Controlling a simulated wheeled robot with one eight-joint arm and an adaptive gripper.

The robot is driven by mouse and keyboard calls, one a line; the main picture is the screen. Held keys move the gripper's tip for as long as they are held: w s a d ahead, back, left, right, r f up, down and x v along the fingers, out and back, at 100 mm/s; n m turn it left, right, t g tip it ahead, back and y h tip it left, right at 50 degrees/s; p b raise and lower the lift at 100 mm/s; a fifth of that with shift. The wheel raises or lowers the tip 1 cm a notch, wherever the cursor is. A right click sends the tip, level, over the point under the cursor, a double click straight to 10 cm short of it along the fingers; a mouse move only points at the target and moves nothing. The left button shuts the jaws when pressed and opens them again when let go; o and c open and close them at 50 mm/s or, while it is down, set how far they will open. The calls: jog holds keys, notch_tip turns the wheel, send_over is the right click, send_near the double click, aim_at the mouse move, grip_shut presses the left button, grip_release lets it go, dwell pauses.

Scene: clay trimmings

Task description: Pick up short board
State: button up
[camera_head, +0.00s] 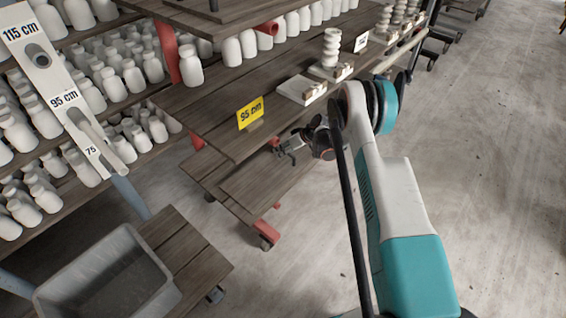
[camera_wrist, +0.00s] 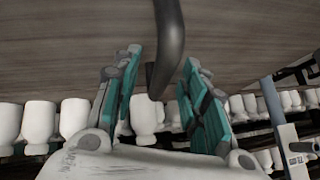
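In the head view, a small pale board (camera_head: 301,90) lies on the upper wooden shelf, near its front edge. A second pale board (camera_head: 330,71) behind it bears a stack of white rounded pieces (camera_head: 332,48). I cannot tell for sure which is the short board. My gripper (camera_head: 284,147) is near the front edge of the shelf, in front of and apart from both boards, and looks small and dark there. In the wrist view, the teal fingers of my gripper (camera_wrist: 157,100) are spread apart with no board between them. A dark curved rod hangs across that view.
A lower wooden shelf (camera_head: 240,190) lies beneath. White bottles fill the racks at left. A grey bin (camera_head: 107,275) stands at bottom left. Concrete floor (camera_head: 480,150) is open at right.

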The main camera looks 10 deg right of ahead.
jog(key=shift+w+a+f, duration=0.2)
jog(key=shift+f, duration=0.15)
jog(key=shift+r, duration=0.1)
grip_shut()
jog(key=shift+r, duration=0.1)
